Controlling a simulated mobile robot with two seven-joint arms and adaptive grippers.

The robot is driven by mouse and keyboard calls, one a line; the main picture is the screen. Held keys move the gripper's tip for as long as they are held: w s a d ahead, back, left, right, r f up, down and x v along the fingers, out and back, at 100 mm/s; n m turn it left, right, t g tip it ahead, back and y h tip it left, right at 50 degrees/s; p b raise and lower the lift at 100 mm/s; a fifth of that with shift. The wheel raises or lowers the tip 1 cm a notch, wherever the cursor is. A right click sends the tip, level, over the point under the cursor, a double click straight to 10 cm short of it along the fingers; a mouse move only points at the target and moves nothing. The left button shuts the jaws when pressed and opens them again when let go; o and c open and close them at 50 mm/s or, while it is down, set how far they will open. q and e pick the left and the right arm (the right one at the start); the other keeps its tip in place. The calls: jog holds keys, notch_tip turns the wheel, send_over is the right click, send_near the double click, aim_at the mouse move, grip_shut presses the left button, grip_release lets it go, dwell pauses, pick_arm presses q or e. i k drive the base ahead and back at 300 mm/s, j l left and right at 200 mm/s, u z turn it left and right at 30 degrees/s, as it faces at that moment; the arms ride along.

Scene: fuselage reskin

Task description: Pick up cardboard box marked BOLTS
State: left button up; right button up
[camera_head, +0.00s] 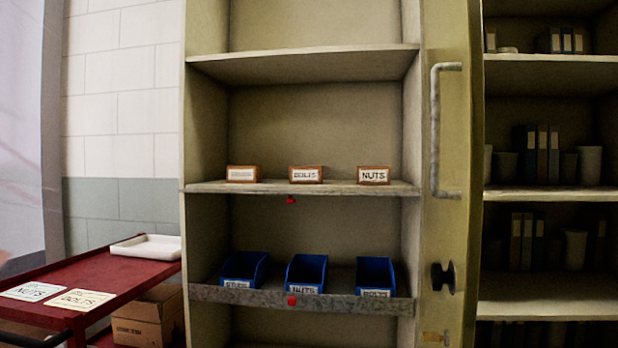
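A small brown cardboard box marked BOLTS (305,174) stands on the middle shelf (340,188) of the open cabinet, label facing me. A similar box marked NUTS (374,175) stands to its right. A third such box (242,174) stands to its left, its label too small to read. The three boxes stand apart with gaps between them. Neither of my grippers shows in this view.
Blue bins stand on the tilted lower shelf: a left bin (244,272), a NUTS bin (306,274) and a right bin (375,276). A red cart (115,270) with a white tray (148,247) stands at left. The cabinet door (449,120) stands at right.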

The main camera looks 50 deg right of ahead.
aim_at(312, 175)
jog(key=l+z, duration=0.4)
jog(key=k+l+z, duration=0.1)
jog(key=l+z, duration=0.2)
jog(key=z, duration=0.15)
jog(key=i+j+z, duration=0.15)
jog(key=z, duration=0.15)
jog(key=i+j+z, duration=0.25)
jog(key=k+l, duration=0.05)
